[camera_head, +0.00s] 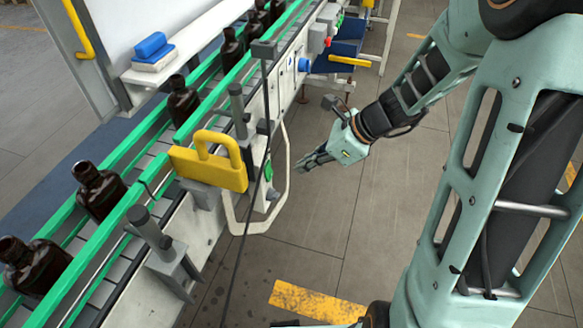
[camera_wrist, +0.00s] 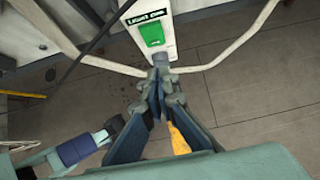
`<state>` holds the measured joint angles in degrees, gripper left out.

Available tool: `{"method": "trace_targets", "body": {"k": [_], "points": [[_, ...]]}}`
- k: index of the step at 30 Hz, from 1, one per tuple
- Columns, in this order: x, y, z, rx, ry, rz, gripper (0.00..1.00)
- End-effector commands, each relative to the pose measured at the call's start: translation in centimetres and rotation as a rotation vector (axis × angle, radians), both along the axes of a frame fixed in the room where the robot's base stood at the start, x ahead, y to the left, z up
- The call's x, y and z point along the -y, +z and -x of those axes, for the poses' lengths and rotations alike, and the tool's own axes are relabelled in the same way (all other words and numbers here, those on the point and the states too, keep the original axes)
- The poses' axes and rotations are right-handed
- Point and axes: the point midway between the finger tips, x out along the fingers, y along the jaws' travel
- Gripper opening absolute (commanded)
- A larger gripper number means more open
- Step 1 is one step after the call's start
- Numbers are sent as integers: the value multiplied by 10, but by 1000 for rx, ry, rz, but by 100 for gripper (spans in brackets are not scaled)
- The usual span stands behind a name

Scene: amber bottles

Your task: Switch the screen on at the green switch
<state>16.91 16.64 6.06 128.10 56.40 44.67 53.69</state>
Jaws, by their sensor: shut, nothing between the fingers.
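The green switch (camera_wrist: 152,34) is a rocker on a white box with a dark label above it, at the top of the wrist view. In the head view the green switch (camera_head: 268,171) shows small on the side of the conveyor frame, behind a bent white rail. My gripper (camera_head: 306,162) is shut and empty, to the right of the switch with a gap between them. In the wrist view my gripper (camera_wrist: 161,84) points up towards the switch, its tips below the green face. I cannot make out a screen in either view.
A white bent rail (camera_head: 287,165) runs around the switch. A yellow padlock-shaped block (camera_head: 215,168) is on the conveyor edge. Amber bottles (camera_head: 98,190) stand on the belt. A blue knob (camera_head: 304,65) and red button (camera_head: 327,42) sit further along. The floor beside the conveyor is open.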

Motion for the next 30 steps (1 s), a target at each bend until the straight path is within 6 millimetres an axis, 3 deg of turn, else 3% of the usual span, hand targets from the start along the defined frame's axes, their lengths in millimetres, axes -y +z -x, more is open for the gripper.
{"method": "trace_targets", "body": {"k": [3,11,23,30], "points": [[16,23,5,2,-2,2,0],[32,44,12,-1,-2,1,0],[34,45,13,-2,0,0,0],[42,34,20,3,-4,-2,0]]}}
